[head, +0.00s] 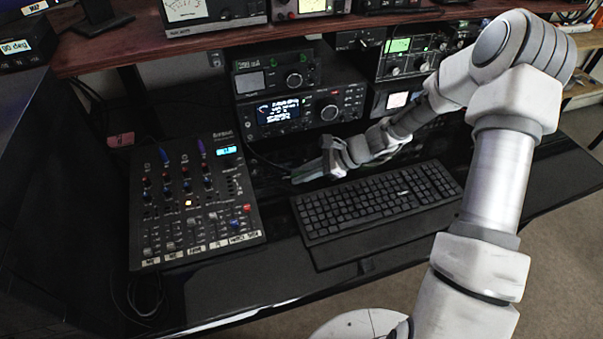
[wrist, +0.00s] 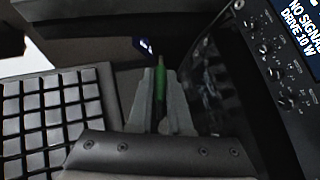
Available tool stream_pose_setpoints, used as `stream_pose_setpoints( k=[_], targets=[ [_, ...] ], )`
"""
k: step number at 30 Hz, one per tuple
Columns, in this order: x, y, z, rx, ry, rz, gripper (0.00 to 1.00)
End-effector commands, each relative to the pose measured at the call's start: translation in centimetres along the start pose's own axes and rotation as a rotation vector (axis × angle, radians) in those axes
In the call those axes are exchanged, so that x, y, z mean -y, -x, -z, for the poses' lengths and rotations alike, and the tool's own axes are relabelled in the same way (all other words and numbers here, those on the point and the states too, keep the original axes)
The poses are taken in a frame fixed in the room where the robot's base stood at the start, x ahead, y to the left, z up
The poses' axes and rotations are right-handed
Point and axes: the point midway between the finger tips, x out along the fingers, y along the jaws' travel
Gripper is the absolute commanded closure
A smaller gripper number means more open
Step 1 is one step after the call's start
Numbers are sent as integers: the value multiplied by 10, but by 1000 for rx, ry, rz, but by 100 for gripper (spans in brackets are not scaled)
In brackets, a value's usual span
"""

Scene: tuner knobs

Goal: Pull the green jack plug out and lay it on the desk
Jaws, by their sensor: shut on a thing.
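My gripper (head: 308,173) is low over the desk, between the keyboard and the radios, pointing left toward the mixer. In the wrist view, my gripper (wrist: 161,98) is shut on the green jack plug (wrist: 160,82). The plug lies lengthwise between the fingers, and its narrow brownish end points away from my gripper. I see no socket around that end. In the head view the plug is too small to make out clearly. The black desk (head: 225,300) runs under everything; the gap between plug and desk cannot be judged.
The black keyboard (head: 375,203) lies just in front of my gripper. A mixer (head: 190,215) with upright blue and purple pegs stands to the left. A radio (head: 300,110) stands behind, under a wooden shelf (head: 110,52). The desk's front strip is clear.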

Motion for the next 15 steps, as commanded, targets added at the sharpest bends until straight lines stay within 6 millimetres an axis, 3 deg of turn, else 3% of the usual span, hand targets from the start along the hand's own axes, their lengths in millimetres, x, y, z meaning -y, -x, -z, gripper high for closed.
stream_pose_setpoints(
  k=[15],
  targets=[
    [-3, -7, 10, -6, -2, -2, 100]
  ],
)
